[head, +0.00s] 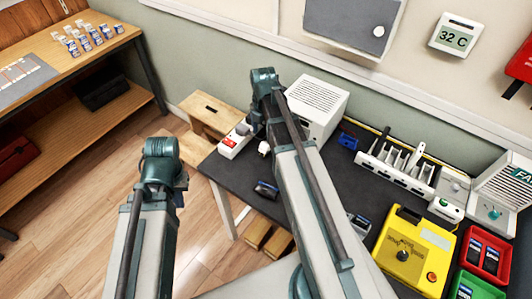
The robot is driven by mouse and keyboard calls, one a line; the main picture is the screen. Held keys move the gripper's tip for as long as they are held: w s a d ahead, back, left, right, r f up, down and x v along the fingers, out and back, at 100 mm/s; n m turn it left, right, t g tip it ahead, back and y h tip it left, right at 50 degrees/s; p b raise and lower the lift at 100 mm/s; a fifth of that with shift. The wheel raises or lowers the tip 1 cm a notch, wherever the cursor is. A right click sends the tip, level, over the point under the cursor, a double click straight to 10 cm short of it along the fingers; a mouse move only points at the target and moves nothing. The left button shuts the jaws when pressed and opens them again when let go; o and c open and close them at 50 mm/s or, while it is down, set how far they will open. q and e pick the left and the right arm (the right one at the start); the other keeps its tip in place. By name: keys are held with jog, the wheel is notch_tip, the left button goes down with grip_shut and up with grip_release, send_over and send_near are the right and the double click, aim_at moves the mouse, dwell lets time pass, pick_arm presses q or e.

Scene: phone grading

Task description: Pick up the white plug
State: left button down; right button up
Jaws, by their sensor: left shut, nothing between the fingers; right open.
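A small white plug (264,148) lies on the dark table top, just right of a white power strip (229,149) with a red switch. My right gripper (256,126) hangs from the bent wrist above the table's far left corner, close to the plug and strip. It is open; its fingertips are small and partly hidden by my arm. I cannot tell whether it touches anything. My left gripper (181,183) is over the floor left of the table, mostly hidden behind its own wrist. It is shut and empty, well apart from the plug.
A white vented box (318,106) stands behind my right arm. A dark phone (266,189) lies nearer on the table (240,180). A white rack (396,172), yellow device (414,252), red bin (483,254) and green bin (474,287) fill the right side. A wooden stool (210,112) stands behind.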

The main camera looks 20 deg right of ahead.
aim_at(266, 143)
jog(key=shift+s+d+f+b, duration=0.1)
jog(key=shift+d+f+b, duration=0.1)
jog(key=shift+f+b, duration=1.5)
jog(key=shift+s+d+f+b, duration=0.1)
jog(key=shift+d+f+b, duration=0.05)
jog(key=shift+f+b, duration=1.5)
jog(key=shift+f+p, duration=0.2)
jog(key=shift+p, duration=0.15)
grip_shut()
